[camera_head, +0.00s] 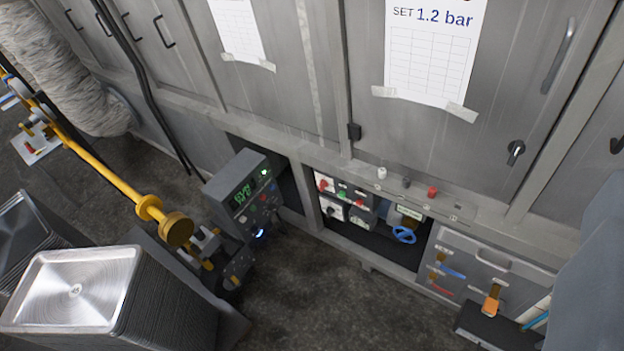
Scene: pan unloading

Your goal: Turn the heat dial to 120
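No dial that I can read as marked 120 shows clearly; the markings are too small. A dark control box (243,190) stands left of centre, tilted in the view, with a lit green display (243,197) whose digits I cannot read. Small knobs and coloured buttons sit on its face below the display. A smaller dark panel (238,268) with a round knob-like part is below it. I cannot tell which of these is the heat dial. My gripper is not in view, and nothing is seen touching the box.
Stacked metal pans (75,290) stand at lower left, near a yellow bar (110,180) with a brass disc. A recess holds switch boxes and a blue handwheel (404,235). A drawer-like panel (470,262) is at right. Dark floor (310,300) lies clear at centre.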

